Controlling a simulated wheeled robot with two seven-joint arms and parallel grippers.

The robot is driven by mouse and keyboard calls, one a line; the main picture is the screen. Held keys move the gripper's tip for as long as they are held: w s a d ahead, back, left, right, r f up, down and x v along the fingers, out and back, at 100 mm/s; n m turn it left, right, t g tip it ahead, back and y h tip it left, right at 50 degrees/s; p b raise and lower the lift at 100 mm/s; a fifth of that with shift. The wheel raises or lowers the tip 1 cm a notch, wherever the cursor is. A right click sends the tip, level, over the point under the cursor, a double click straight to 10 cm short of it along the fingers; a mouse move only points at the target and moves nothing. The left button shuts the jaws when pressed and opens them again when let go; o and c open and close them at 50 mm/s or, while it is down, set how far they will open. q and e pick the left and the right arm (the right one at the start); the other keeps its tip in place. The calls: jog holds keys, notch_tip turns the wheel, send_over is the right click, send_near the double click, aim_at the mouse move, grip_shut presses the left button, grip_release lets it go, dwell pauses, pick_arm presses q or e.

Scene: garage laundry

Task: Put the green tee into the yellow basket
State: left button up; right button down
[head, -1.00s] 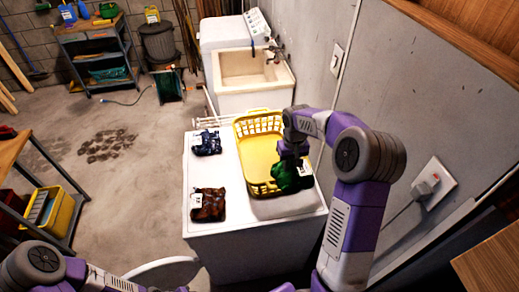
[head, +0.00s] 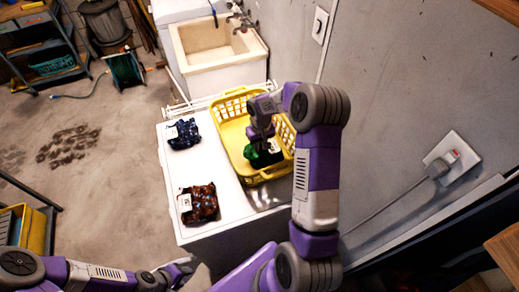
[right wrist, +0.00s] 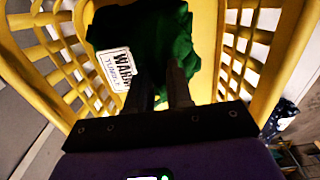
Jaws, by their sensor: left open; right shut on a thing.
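The green tee (head: 262,157) is a crumpled dark green bundle with a white tag reading "WARM TUMBLE", seen in the right wrist view (right wrist: 175,35). My right gripper (head: 264,143) is shut on it and points down. The tee is within the outline of the yellow basket (head: 232,99), near its front end. The slotted basket walls (right wrist: 270,45) show on both sides of it in the right wrist view. I cannot tell whether the tee touches the basket floor. My left gripper (head: 187,270) is open and empty at the bottom, in front of the white machine.
The basket stands on a white machine top (head: 222,190). A dark blue patterned garment (head: 184,134) and a brown patterned garment (head: 198,203) lie left of it. A grey wall with an outlet (head: 451,160) is close on the right. A sink (head: 215,45) is behind.

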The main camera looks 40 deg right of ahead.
jog(key=shift+w+f, duration=0.15)
jog(key=shift+f, duration=1.65)
jog(key=shift+f, duration=0.1)
jog(key=c, duration=1.5)
grip_release()
jog(key=shift+f, duration=0.1)
jog(key=o, duration=0.5)
jog(key=shift+r, duration=0.2)
notch_tip(320, 180, up, 12)
jog(key=shift+r, duration=0.1)
